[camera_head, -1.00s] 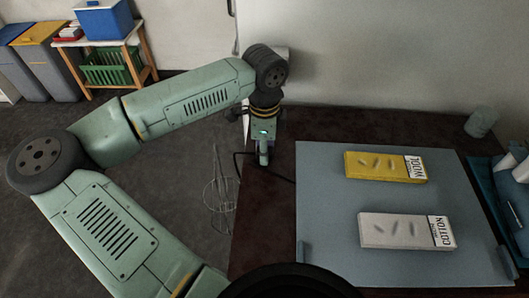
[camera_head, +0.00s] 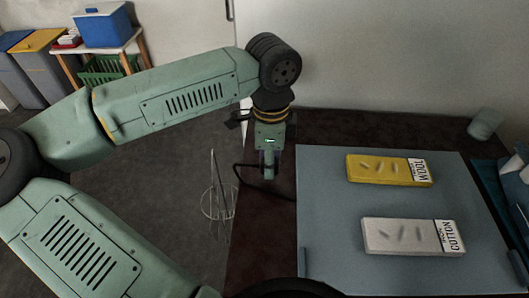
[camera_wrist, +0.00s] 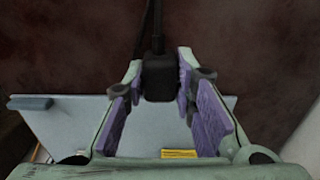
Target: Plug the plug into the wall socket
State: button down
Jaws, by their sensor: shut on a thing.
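My gripper (camera_head: 268,168) points down over the left part of the dark tabletop in the head view. In the wrist view, its purple-padded fingers (camera_wrist: 160,105) are closed around a black plug (camera_wrist: 158,78). The plug's black cord (camera_wrist: 158,25) runs up out of the wrist picture. In the head view the cord (camera_head: 240,176) loops from the gripper towards the table. The plug's prongs cannot be made out. I cannot make out the wall socket in either view; my arm covers part of the wall.
A grey-blue board (camera_head: 330,230) carries a yellow wool box (camera_head: 375,168) and a white cotton box (camera_head: 400,236). A grey cup (camera_head: 485,124) stands at the back right. The pale wall (camera_head: 390,70) rises behind the dark table (camera_head: 335,122). A wire whisk-like object (camera_head: 216,200) is at left.

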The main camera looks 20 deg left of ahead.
jog(key=s+d, duration=0.1)
jog(key=s, duration=0.2)
jog(key=s+d+b, duration=0.1)
jog(key=s+d, duration=0.1)
jog(key=s, duration=0.1)
jog(key=s+d+r+b, duration=0.1)
jog(key=s, duration=0.2)
jog(key=shift+d, duration=0.4)
jog(key=shift+w, duration=0.15)
